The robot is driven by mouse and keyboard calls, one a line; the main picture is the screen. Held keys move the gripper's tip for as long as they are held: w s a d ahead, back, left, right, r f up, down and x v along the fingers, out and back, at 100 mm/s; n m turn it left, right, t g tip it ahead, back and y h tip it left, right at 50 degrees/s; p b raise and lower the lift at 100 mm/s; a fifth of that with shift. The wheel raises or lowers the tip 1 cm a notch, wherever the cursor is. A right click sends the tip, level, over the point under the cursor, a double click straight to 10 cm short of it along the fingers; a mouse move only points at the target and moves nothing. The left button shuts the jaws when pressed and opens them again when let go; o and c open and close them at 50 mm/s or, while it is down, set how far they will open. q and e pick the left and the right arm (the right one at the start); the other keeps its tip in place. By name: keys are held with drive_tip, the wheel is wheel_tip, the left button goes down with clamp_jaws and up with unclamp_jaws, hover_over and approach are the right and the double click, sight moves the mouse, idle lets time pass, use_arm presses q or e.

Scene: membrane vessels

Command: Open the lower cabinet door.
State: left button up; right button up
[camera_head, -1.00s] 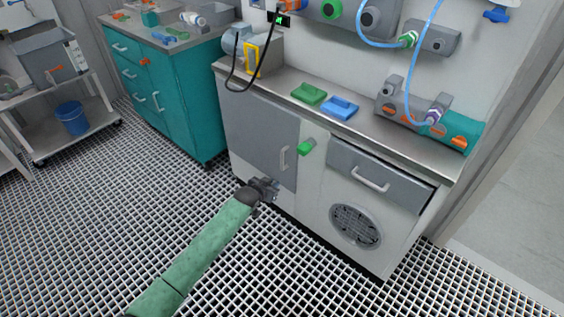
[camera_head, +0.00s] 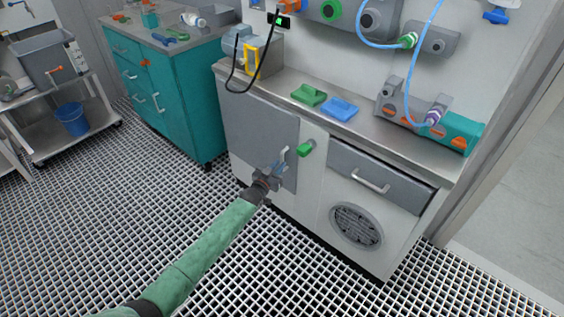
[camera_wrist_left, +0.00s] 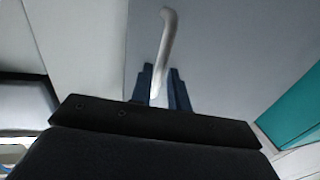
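The lower cabinet door (camera_head: 255,130) is a grey panel at the left of the white bench front, and it looks closed. Its pale vertical handle (camera_head: 284,155) is near the door's right edge. My left gripper (camera_head: 277,171) is at the lower part of this handle. In the left wrist view, the handle (camera_wrist_left: 165,45) runs down between the two dark fingers of the left gripper (camera_wrist_left: 160,90), which are apart with a gap showing beside the bar. The handle's lower end is hidden behind the gripper body. My right gripper is not in view.
A green knob (camera_head: 306,147) sticks out just right of the handle. A grey drawer (camera_head: 375,178) and a round vent (camera_head: 356,226) are further right. A teal cabinet (camera_head: 170,90) stands to the left. The grid floor before the door is clear.

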sight(282, 161)
use_arm(q)
drive_tip(key=shift+x, duration=1.65)
clamp_jaws()
